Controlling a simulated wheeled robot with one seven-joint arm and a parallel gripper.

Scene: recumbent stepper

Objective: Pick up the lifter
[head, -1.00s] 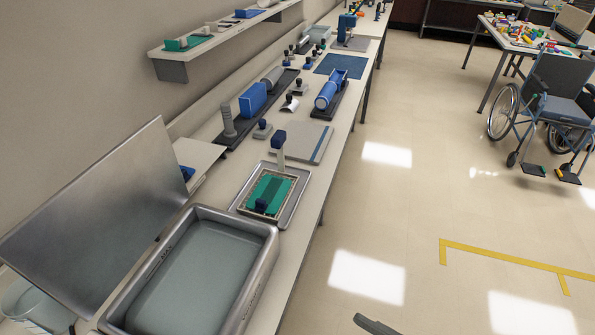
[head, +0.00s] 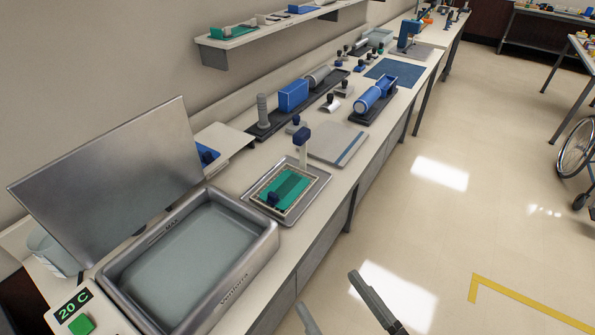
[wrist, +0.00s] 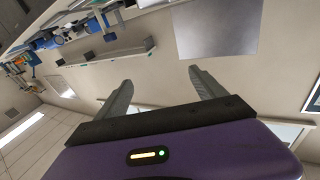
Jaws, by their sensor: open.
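No thing in view is clearly marked as the lifter. The likeliest is an upright piece with a pale flat stem and a dark blue head (head: 301,138), at the back edge of a metal tray (head: 317,194) on the bench. The tray also holds a pale-framed green panel (head: 288,188) with a small dark blue knob (head: 272,198) at its front. My gripper (head: 327,289) is open and empty, over the floor in front of the bench, well apart from the tray. In the wrist view my gripper (wrist: 160,76) shows both fingers spread with nothing between them.
A water-filled metal bath (head: 262,250) with a raised lid (head: 110,185) stands left of the tray. A grey board (head: 335,143), blue cylinder device (head: 368,98) and black rack (head: 262,131) lie farther along. A wall shelf (head: 225,45) hangs above.

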